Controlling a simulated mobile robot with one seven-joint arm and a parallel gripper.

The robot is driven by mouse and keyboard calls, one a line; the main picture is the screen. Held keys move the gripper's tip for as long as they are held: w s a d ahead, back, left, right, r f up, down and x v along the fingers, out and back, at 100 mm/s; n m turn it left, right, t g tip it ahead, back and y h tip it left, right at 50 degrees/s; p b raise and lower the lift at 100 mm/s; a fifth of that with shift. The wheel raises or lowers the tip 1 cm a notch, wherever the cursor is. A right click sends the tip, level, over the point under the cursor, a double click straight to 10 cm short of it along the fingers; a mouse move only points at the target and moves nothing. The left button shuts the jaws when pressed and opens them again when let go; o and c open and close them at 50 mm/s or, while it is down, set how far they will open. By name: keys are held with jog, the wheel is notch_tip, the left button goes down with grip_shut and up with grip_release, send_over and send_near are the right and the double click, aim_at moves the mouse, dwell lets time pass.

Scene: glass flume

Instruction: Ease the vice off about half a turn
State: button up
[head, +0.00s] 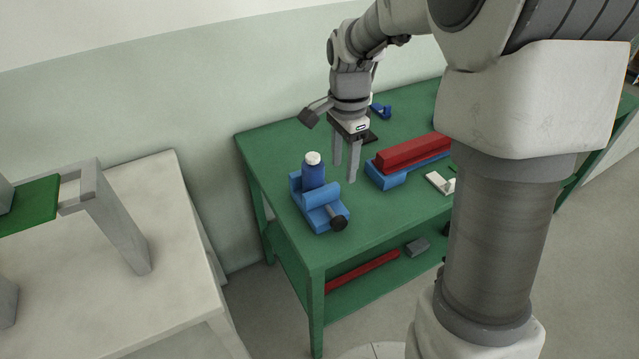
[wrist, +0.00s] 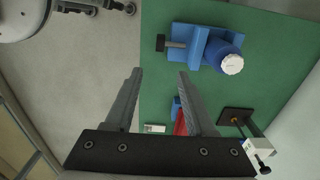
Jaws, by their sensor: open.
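The blue vice (head: 322,215) stands at the near left corner of the green table, its dark round screw knob (head: 338,223) facing the front. A dark blue bottle (head: 313,174) with a white cap stands upright between its jaws. In the wrist view the vice (wrist: 198,42) is at the top, with the knob (wrist: 160,43) on its left and the bottle (wrist: 222,54) on its right. My gripper (head: 345,171) is open and empty, pointing down above the table, behind and right of the vice. In the wrist view its fingers (wrist: 160,72) are apart and touch nothing.
A red bar (head: 410,154) lies on a blue holder (head: 388,180) to the right. A small white item (head: 437,183) lies in front of it. A small blue item (head: 381,111) is at the back. The lower shelf holds a red bar (head: 362,271) and a grey block (head: 417,246). A pale table (head: 175,255) stands left.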

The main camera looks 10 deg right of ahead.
aim_at(340, 218)
notch_tip(340, 218, down, 18)
jog(key=shift+w+r+b, duration=0.1)
jog(key=shift+r+b, duration=0.05)
jog(key=shift+b, duration=0.35)
grip_shut()
